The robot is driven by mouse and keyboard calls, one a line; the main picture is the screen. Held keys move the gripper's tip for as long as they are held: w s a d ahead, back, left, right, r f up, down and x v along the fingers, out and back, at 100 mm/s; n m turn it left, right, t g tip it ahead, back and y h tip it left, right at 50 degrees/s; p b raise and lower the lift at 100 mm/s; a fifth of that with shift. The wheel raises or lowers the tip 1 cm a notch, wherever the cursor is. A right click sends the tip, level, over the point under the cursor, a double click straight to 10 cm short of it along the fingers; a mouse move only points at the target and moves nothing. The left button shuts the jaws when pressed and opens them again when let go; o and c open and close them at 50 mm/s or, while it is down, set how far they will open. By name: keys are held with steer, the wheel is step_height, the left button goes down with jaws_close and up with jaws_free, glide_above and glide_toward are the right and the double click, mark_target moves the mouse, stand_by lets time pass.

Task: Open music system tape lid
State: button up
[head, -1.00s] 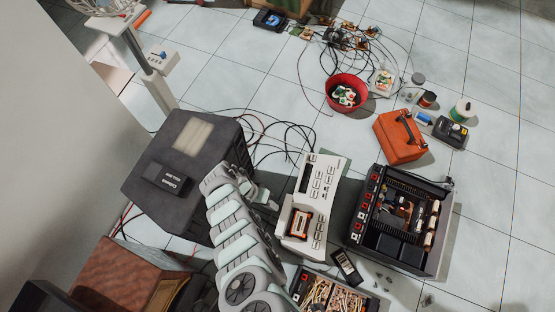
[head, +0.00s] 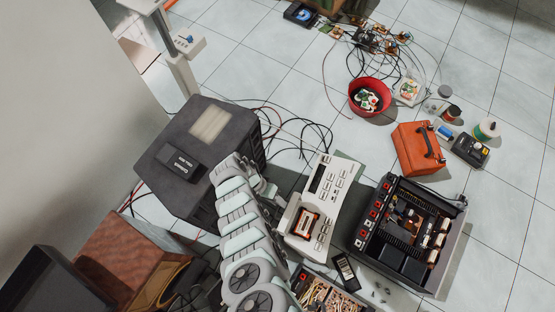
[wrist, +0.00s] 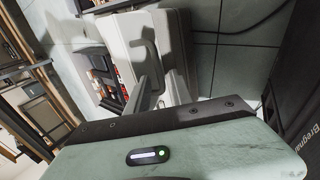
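The music system (head: 346,184) is a long white unit with rows of buttons, lying on the floor in the middle of the head view. Its tape compartment, with an orange and black cassette (head: 305,223), is at the near end. The white panel around the cassette looks like the tape lid (head: 292,212); how far it stands open is unclear. My gripper (head: 272,192) is just left of the unit, near the tape end. In the wrist view, my gripper's pale fingers (wrist: 163,83) point at a white body; contact and finger gap are unclear.
A dark speaker (head: 212,123) stands left of my arm. An open black amplifier (head: 372,262) lies close on the right. A small black remote-like item (head: 344,271) and a box of parts (head: 330,296) lie in front.

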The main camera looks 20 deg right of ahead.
steer(key=shift+r, duration=0.1)
steer(key=p+v, duration=0.4)
steer(key=v, duration=0.6)
steer(key=shift+w+a+r, duration=0.15)
steer(key=shift+w+r, duration=0.05)
steer(key=shift+c, duration=0.2)
steer(key=shift+s+r+p, duration=0.1)
steer(key=shift+s+p, duration=0.05)
steer(key=shift+p, duration=0.25)
steer(key=c, duration=0.3)
steer(key=shift+s+d+r+p, duration=0.15)
steer(key=shift+s+d+p, duration=0.05)
steer(key=shift+s+p, duration=0.1)
steer(key=shift+c, duration=0.7)
steer(key=shift+s+d+r+t+y+p, duration=0.1)
steer(key=shift+s+r+t+y+p, duration=0.1)
steer(key=shift+s+p, duration=0.2)
steer(key=shift+s+d+r+t+y+p, duration=0.1)
steer(key=shift+s+t+y+p, duration=0.15)
steer(key=shift+s, duration=0.25)
jaws_close()
steer(key=b+x, duration=0.1)
steer(key=x, duration=0.2)
steer(key=b+x, duration=0.1)
steer(key=x, duration=0.2)
steer(key=s+b+x, duration=0.1)
steer(key=x, duration=0.2)
steer(key=shift+s+a+f, duration=0.15)
